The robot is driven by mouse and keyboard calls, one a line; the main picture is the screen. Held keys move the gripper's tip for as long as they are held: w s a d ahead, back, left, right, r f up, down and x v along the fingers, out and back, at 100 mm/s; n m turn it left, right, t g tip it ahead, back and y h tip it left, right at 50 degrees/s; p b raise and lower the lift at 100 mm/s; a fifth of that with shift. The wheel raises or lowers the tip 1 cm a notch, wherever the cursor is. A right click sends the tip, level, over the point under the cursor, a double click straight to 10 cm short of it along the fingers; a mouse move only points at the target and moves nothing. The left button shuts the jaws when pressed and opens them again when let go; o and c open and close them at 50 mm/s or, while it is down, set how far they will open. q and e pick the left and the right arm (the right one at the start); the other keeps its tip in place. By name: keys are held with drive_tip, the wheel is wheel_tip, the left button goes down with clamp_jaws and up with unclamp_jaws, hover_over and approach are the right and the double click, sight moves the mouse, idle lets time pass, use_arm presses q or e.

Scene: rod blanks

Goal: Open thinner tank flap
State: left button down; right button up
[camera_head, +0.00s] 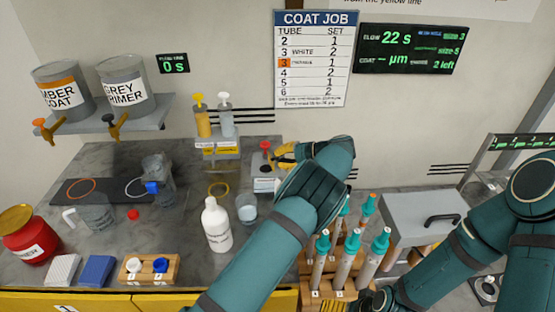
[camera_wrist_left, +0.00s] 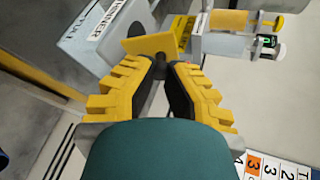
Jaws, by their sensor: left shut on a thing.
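The thinner tank (camera_wrist_left: 95,30) is a light grey box with a THINNER label in the left wrist view. Its yellow flap (camera_wrist_left: 148,46) stands out beside the tank's labelled face, right at my fingertips. In the head view the tank (camera_head: 264,185) is at the back of the bench, partly hidden by my left arm. My left gripper (camera_head: 283,156) is at its upper right; in the wrist view its fingers (camera_wrist_left: 166,75) are shut on a small dark part at the flap's edge. How far the flap is swung is unclear. My right gripper (camera_head: 350,304) is cut off at the bottom edge.
A white bottle (camera_head: 217,226) and a clear cup (camera_head: 247,210) stand left of my left forearm. A rack of teal-topped rods (camera_head: 345,270) is to the right of it. A grey box with a handle (camera_head: 420,218) lies further right. Pump bottles (camera_head: 202,118) stand behind left.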

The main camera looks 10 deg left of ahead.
use_arm(q)
drive_tip(key=shift+w+d+f+m+y+b, duration=0.1)
drive_tip(key=shift+d+f+m+y+b, duration=0.2)
drive_tip(key=shift+y+b, duration=0.6)
drive_tip(key=shift+w+d+f+m+y+b, duration=0.1)
drive_tip(key=shift+d+f+m+y+b, duration=0.25)
drive_tip(key=shift+y+b, duration=0.5)
drive_tip(key=shift+a, duration=0.1)
drive_tip(key=c, duration=0.8)
unclamp_jaws()
drive_tip(key=shift+a, duration=0.1)
